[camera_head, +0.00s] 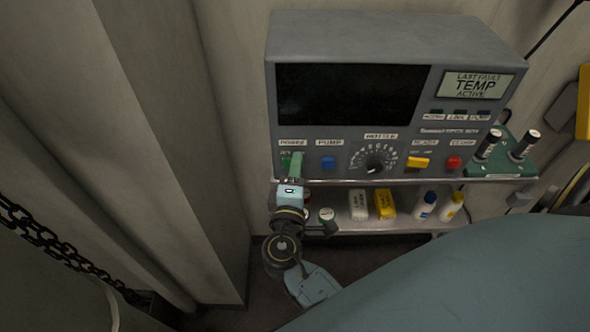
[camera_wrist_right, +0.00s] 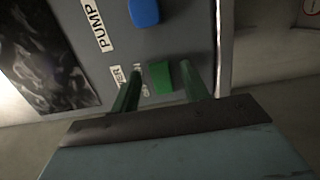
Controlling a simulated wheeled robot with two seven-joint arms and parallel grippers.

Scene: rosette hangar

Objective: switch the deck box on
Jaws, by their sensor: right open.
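The deck box (camera_head: 350,48) is a grey console on a shelf, with a dark, blank screen (camera_head: 348,93). A small display (camera_head: 478,85) reads "LAST FAULT TEMP ACTIVE". My right gripper (camera_head: 291,163) is at the panel's lower left, below the POWER label, and hides most of the switch there in the head view. In the right wrist view a green rocker switch (camera_wrist_right: 160,77) shows between the two fingers of the open right gripper (camera_wrist_right: 162,84). The fingers stand on either side of it; whether they touch it I cannot tell. My left gripper is not in view.
Beside it are a blue PUMP switch (camera_head: 328,163), a dial (camera_head: 376,162), a yellow switch (camera_head: 418,163) and a red button (camera_head: 453,163). Bottles and small boxes stand on the lower shelf (camera_head: 350,227). A green holder (camera_head: 510,165) is at right. A chain (camera_head: 60,245) hangs at left.

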